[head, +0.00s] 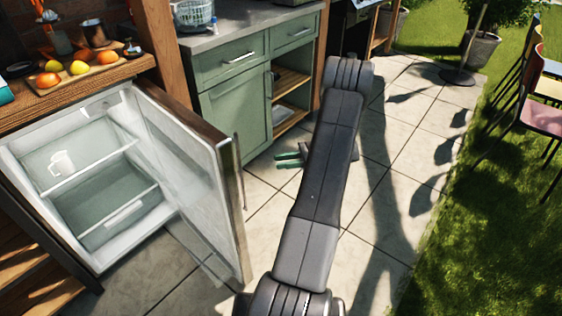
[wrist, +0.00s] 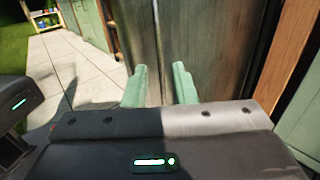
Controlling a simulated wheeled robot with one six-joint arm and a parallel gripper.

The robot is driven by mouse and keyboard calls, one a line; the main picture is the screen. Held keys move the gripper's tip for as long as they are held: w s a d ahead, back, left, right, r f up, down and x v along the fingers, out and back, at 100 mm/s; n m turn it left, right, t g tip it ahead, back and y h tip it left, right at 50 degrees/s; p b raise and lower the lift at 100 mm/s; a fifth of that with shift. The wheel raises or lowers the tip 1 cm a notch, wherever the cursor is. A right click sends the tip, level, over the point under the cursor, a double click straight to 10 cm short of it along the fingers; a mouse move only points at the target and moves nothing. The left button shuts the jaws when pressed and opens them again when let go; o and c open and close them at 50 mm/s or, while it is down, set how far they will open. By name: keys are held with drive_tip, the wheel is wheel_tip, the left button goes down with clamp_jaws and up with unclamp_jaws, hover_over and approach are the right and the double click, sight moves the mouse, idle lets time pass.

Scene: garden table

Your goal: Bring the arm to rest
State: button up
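My arm (head: 325,175) stretches out over the paving in the head view. My gripper (head: 288,160) shows to the left of the arm, its green fingers pointing left towards the open fridge door. In the wrist view my gripper (wrist: 160,88) has its two green fingers spread apart with nothing between them. A white mug (head: 62,163) stands inside the fridge.
A green cabinet (head: 237,110) with open shelves stands behind the gripper. A wooden counter holds a tray (head: 80,78) of fruit. A wooden post (wrist: 291,60) is close on the right in the wrist view. Paving (head: 405,160) is clear to the right; chairs (head: 540,110) stand on grass.

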drive_tip(key=shift+a, duration=0.1)
drive_tip(key=b+x, duration=0.1)
drive_tip(key=x, duration=1.2)
drive_tip(key=shift+s+a, duration=0.25)
